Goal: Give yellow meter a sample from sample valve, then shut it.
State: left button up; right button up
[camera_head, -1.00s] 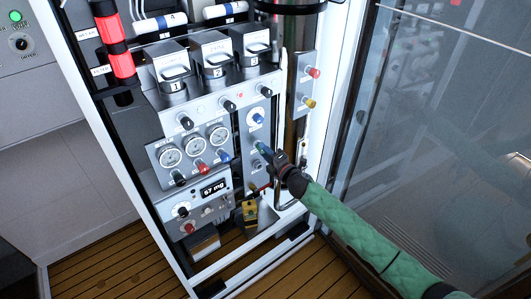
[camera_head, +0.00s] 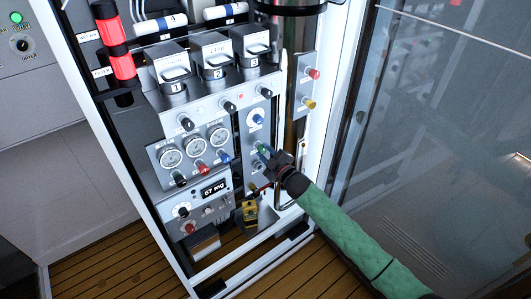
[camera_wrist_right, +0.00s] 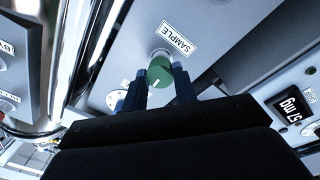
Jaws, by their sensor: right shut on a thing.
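The sample valve is a green knob (camera_wrist_right: 160,70) beside a "SAMPLE" label in the right wrist view. It has a white mark on its face. In the head view the knob (camera_head: 262,149) sits on the narrow panel right of the gauges. My right gripper (camera_wrist_right: 160,90) has its two blue fingers on either side of the knob, shut on it. It also shows in the head view (camera_head: 268,156). The yellow meter (camera_head: 250,212) stands low in the cabinet, below the valve panel. My left gripper is out of view.
A blue-and-white knob (camera_head: 257,119) sits above the valve. A display (camera_head: 214,190) reads 57 mg. Three dial gauges with coloured knobs are to the left. A metal handle (camera_head: 287,196) and a glass door (camera_head: 430,130) are on the right.

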jog(key=shift+f+m, duration=0.1)
jog(key=shift+m, duration=0.4)
jog(key=o, duration=0.8)
jog(key=shift+o, duration=0.8)
jog(key=shift+s+d, duration=0.2)
jog(key=shift+s+d+f+b, duration=0.15)
jog(key=shift+s+d+b, duration=0.1)
jog(key=shift+s+b, duration=0.05)
pick_arm(q)
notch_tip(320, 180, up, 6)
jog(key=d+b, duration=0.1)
jog(key=b, duration=0.1)
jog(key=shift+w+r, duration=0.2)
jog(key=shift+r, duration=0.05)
pick_arm(e)
jog(key=v, duration=0.6)
jog(key=shift+s, duration=0.25)
